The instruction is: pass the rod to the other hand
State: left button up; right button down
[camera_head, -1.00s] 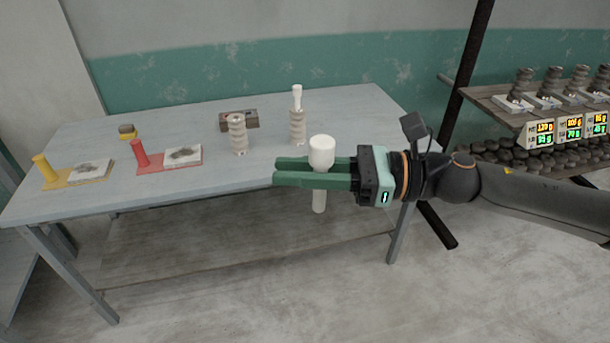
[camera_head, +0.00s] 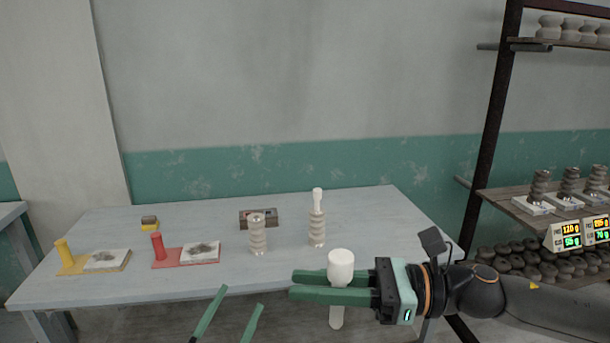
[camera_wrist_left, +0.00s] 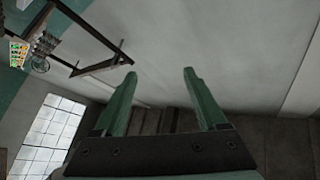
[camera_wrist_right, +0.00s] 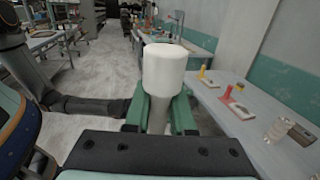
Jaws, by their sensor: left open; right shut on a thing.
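The white rod (camera_head: 340,268) has a thick round head and a thinner shaft below. It stands upright in my right gripper (camera_head: 318,287), which is shut around it just under the head, in front of the table's near edge. The rod also shows in the right wrist view (camera_wrist_right: 164,72), between the green fingers. My left gripper (camera_head: 234,318) is open and empty at the bottom of the head view, left of the rod and apart from it. In the left wrist view its two fingers (camera_wrist_left: 160,85) are spread with nothing between them.
The grey table (camera_head: 110,225) carries a yellow stand (camera_head: 70,262), a red stand (camera_head: 160,255), a dark block (camera_head: 250,218) and two ribbed clay columns (camera_head: 257,240); the right one has a white piece on top. A shelf with stacked pieces (camera_head: 570,182) stands at the right.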

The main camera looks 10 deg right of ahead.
pick_arm(q)
jog(key=d+r+m+g+h, duration=0.2)
jog(key=d+r+m+h, duration=0.2)
jog(key=r+m+h, duration=0.4)
notch_tip(320, 180, up, 18)
jog(key=f+m+g+y, duration=0.1)
jog(key=m+g+y, duration=0.9)
jog(key=m+g, duration=1.7)
send_over(341, 256)
jog(key=s+d, duration=0.2)
jog(key=s, duration=0.1)
jog(key=m+t, duration=0.5)
jog(key=w+a+r+t+y, duration=0.3)
jog(key=a+r+t+y, duration=0.1)
jog(key=a+t+y, duration=0.15)
jog(key=x, duration=1.1)
jog(key=shift+s+a+f, duration=0.2)
jog(key=shift+s+f, duration=0.05)
